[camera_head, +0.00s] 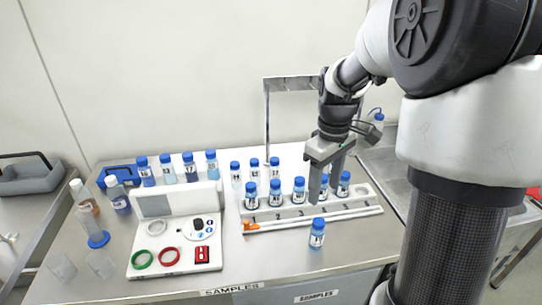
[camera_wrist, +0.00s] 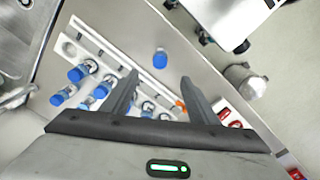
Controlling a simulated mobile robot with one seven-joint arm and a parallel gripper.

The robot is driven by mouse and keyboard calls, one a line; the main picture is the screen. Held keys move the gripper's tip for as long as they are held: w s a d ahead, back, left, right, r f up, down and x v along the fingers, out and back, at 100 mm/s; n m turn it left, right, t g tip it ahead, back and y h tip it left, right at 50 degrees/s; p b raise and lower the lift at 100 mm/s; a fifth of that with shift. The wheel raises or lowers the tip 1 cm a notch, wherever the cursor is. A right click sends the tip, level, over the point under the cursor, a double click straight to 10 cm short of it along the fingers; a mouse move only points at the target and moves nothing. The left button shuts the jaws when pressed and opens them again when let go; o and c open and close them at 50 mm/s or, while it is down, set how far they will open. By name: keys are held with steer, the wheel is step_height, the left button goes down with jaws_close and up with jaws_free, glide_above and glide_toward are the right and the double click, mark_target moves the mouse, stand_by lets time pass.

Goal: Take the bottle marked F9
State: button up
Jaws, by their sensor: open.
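Several clear bottles with blue caps and white labels are in view; the labels are too small to read surely, so I cannot tell which is F9. One bottle (camera_head: 317,233) stands alone on the table in front of the rack; it also shows in the wrist view (camera_wrist: 160,58), past my fingertips. Other bottles, such as one near the left end (camera_head: 251,195), stand in the white numbered rack (camera_head: 292,213). My gripper (camera_head: 324,186) is open and empty, pointing down over the right part of the rack. It partly hides the bottles there. Its two fingers show in the wrist view (camera_wrist: 159,85).
More blue-capped bottles (camera_head: 190,167) stand at the back. A white device (camera_head: 172,235) with green and red rings is left of the rack. A metal frame (camera_head: 267,120) rises behind the rack. The table front around the lone bottle is clear.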

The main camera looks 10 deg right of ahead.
mark_target(317, 233)
steer(key=f, duration=1.8)
steer(key=shift+w+f, duration=0.2)
steer(key=shift+f, duration=0.1)
steer(key=c, duration=1.1)
